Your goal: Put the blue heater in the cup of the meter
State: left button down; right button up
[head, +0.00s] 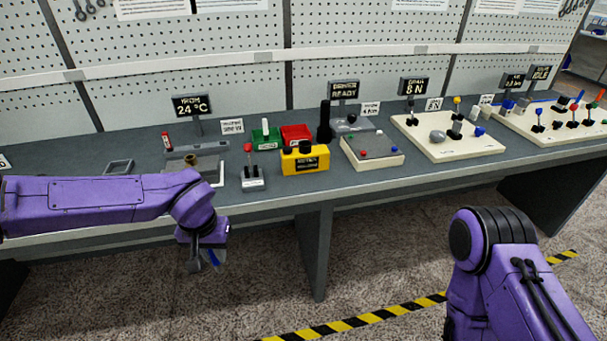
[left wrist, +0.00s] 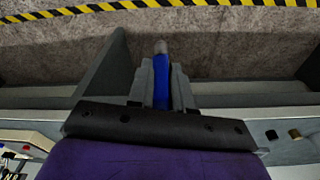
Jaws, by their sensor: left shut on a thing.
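The blue heater (left wrist: 162,78) is a blue rod with a grey tip, held between the two grey fingers of my left gripper (left wrist: 162,90) in the left wrist view. In the head view my left gripper (head: 208,258) hangs in front of the bench edge, below its top, with a bit of the blue heater (head: 214,257) showing. A small brass cup (head: 191,160) stands on the bench by the grey meter parts, in front of a sign reading 24 °C (head: 192,106). My left arm partly covers that area. My right gripper is out of view; only its arm shows.
A red-knobbed lever box (head: 252,180), a yellow box (head: 306,162) and green and red blocks stand right of the cup. Beige panels with coloured knobs (head: 447,138) fill the bench further right. A pegboard wall rises behind. The floor before the bench is open.

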aim_at(305, 150)
jog(key=u, duration=0.15)
jog(key=i, duration=1.6)
jog(key=z, duration=0.25)
